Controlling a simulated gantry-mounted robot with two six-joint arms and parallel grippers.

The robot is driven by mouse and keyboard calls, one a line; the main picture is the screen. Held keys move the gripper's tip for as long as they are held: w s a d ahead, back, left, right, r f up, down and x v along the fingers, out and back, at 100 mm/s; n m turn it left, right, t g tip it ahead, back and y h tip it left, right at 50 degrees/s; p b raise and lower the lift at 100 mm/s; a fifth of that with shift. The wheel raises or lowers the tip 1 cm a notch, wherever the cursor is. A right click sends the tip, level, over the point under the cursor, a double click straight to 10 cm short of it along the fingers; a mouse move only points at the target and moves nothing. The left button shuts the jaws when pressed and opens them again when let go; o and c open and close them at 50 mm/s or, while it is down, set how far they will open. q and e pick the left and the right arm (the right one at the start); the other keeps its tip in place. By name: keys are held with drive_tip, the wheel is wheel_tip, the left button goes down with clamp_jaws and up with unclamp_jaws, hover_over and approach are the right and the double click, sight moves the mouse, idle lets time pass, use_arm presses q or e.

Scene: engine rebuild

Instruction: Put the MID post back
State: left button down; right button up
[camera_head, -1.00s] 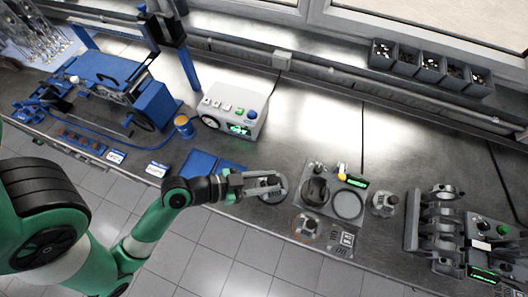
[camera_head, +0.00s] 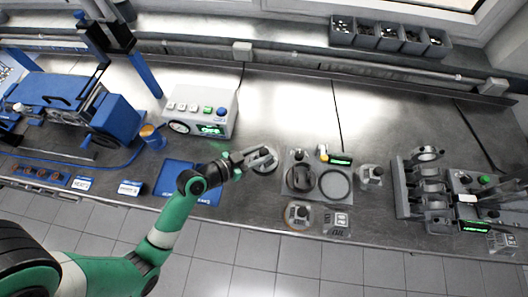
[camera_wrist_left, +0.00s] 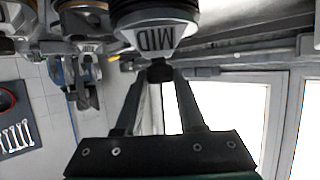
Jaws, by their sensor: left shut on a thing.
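The MID post (camera_wrist_left: 158,32) is a grey metal piece with "MID" on its face, close up at the top of the left wrist view. My left gripper (camera_wrist_left: 160,74) is shut on its dark knob. In the head view, my left gripper (camera_head: 243,157) reaches in from the left and holds the post by a grey round base (camera_head: 265,160), left of the grey square station (camera_head: 289,188). I cannot tell whether the base touches the bench. My right gripper is not in view.
Similar knobbed pieces stand at the front (camera_head: 298,214) and right (camera_head: 371,174) of the station. A blue mat (camera_head: 205,190) lies beneath my left arm. The white control box (camera_head: 222,108) stands behind. A grey bracket rack (camera_head: 403,190) stands farther right.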

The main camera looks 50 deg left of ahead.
use_arm(q)
drive_tip(key=shift+w+a+f, duration=0.2)
drive_tip(key=shift+w+f, duration=0.55)
drive_tip(key=shift+f, duration=0.1)
drive_tip(key=shift+w+f, duration=0.15)
drive_tip(key=shift+f, duration=0.15)
wheel_tip(320, 180, down, 3)
drive_tip(key=shift+f+b, duration=0.1)
drive_tip(key=shift+b, duration=0.55)
drive_tip(key=shift+w, duration=0.1)
drive_tip(key=shift+f, duration=0.15)
drive_tip(key=c, duration=0.5)
unclamp_jaws()
